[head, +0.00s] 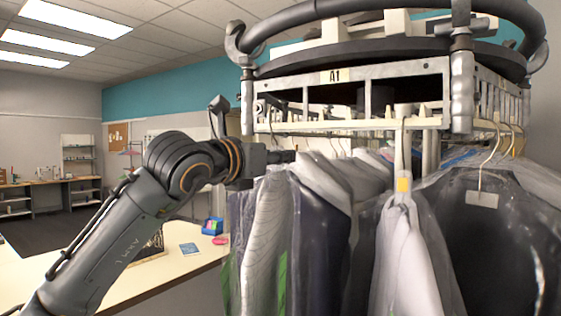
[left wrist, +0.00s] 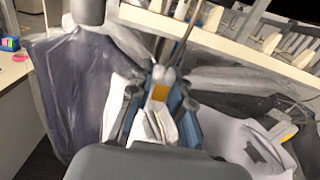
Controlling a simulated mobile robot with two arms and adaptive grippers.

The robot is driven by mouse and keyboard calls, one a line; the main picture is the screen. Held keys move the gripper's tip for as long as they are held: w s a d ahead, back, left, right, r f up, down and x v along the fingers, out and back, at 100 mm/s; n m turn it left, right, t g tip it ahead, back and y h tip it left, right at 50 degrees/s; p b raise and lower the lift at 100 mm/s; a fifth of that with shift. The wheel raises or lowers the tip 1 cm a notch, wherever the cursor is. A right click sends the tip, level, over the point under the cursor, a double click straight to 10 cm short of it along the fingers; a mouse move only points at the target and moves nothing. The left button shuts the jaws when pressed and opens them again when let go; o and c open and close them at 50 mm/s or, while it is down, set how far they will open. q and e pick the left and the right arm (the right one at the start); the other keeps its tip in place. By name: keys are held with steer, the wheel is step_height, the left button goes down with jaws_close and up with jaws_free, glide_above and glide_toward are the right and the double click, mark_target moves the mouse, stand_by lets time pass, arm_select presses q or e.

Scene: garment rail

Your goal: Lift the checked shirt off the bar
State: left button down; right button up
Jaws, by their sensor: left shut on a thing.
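Bagged garments hang close together on the rail. A pale grey garment (head: 267,225) with faint dark lines hangs at the left end in the head view; I cannot tell whether it is the checked shirt. My left gripper (head: 286,157) is at hanger height, by the shoulders of the leftmost garments. In the left wrist view, my left gripper (left wrist: 160,106) is shut on a white hanger piece with an orange tag (left wrist: 158,92), below a metal hook. White cloth shows between and below the fingers. My right gripper is out of view.
The round rail (head: 395,68), marked A1, stands over the garments. A white garment with an orange tag (head: 403,184) and a dark bagged one (head: 490,235) hang to the right. A counter (head: 165,275) with a blue box (head: 212,226) is at lower left.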

arm_select(q)
steer(key=shift+b+v, duration=1.4)
steer(key=shift+v, duration=0.45)
steer(key=shift+b+v, duration=0.75)
steer(key=shift+v, duration=0.5)
steer(key=b+v, duration=0.9)
steer(key=v, duration=1.9)
